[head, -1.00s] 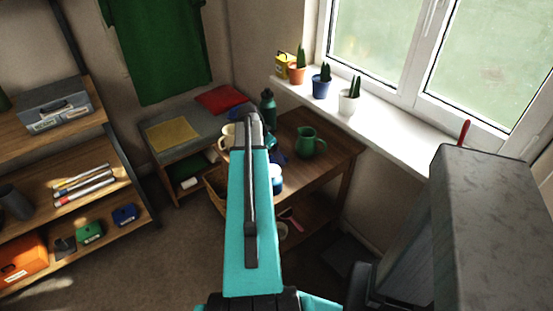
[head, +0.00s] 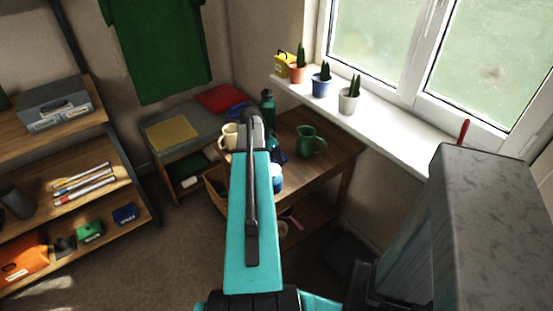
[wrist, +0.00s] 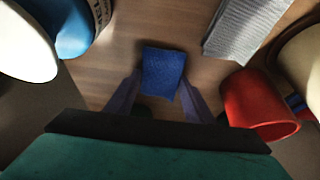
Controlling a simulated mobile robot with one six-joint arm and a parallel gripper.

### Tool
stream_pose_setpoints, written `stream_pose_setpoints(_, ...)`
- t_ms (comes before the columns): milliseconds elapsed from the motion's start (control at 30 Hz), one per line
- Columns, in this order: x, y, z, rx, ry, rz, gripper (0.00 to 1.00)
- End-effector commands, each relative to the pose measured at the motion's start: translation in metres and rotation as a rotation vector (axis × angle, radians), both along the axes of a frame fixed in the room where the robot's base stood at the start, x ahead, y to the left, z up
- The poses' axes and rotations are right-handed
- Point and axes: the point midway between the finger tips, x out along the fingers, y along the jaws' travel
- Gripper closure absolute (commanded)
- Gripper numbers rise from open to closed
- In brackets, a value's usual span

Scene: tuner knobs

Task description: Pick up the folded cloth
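A small blue rectangle with a woven texture, which looks like the folded cloth (wrist: 164,70), lies flat on the wooden table in the wrist view. My gripper (wrist: 159,80) is open, with one dark finger on either side of the cloth's near part. In the head view my teal arm covers most of this spot and hides the fingertips.
In the wrist view a red cup (wrist: 258,104) stands close right of the gripper, a grey ribbed item (wrist: 245,28) lies upper right, and a blue container (wrist: 72,28) stands upper left. In the head view a green jug (head: 307,141) and cream mug (head: 229,137) stand on the table.

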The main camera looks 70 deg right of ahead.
Motion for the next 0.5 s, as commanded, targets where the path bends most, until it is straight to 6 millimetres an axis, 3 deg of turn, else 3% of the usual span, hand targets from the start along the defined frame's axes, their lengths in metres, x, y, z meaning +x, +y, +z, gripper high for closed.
stream_pose_setpoints(33,0.0,0.0001,0.0,0.0,0.001,0.0,0.63)
stream_pose_setpoints(100,0.0,0.0001,0.0,0.0,0.001,0.0,0.74)
stream_pose_setpoints(500,0.0002,0.0,0.0029,0.0,0.0,0.0,0.74)
